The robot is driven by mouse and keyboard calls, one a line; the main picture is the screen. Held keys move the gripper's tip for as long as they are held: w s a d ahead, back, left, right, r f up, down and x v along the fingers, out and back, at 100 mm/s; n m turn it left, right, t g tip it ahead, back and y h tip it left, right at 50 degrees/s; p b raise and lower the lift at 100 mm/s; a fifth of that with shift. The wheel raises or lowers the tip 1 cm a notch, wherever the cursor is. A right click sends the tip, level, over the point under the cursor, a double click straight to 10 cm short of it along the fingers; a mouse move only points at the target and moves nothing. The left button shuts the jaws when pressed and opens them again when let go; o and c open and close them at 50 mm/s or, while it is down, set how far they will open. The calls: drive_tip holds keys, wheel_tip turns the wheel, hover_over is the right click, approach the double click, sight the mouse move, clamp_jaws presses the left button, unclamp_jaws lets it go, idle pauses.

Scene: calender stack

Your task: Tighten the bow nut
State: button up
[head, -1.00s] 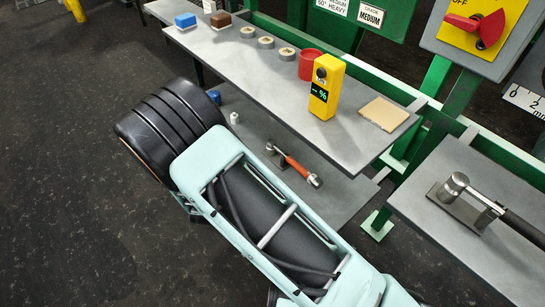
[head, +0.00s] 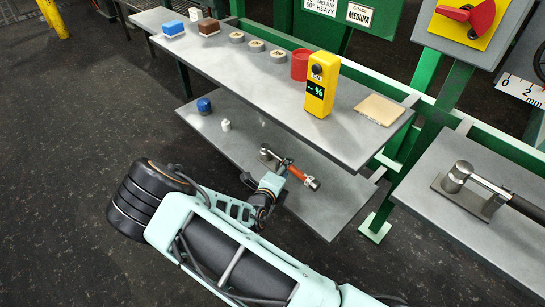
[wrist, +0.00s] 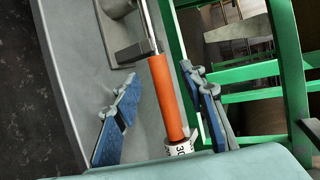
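A wrench-like tool with an orange handle (head: 298,172) lies on the lower grey shelf in the head view. Its metal head rests at a small dark bracket. In the wrist view, the orange handle (wrist: 170,95) runs between the two blue-padded fingers of my gripper (wrist: 155,115). A gap shows on the left side, and the right finger is close beside the handle. My gripper (head: 275,180) is open and sits at the handle's left side in the head view. I cannot make out a bow nut in these frames.
The upper shelf (head: 225,70) holds a yellow meter (head: 322,85), a red cup (head: 301,65), grey rings, a tan square (head: 380,109) and blocks. A metal tool with a black handle (head: 525,208) rests on the right bench. Green frame posts stand behind.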

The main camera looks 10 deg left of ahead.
drive_tip(key=x, duration=0.3)
drive_tip(key=shift+w+b, duration=0.25)
drive_tip(key=shift+b, duration=0.05)
clamp_jaws()
drive_tip(key=shift+r, duration=0.1)
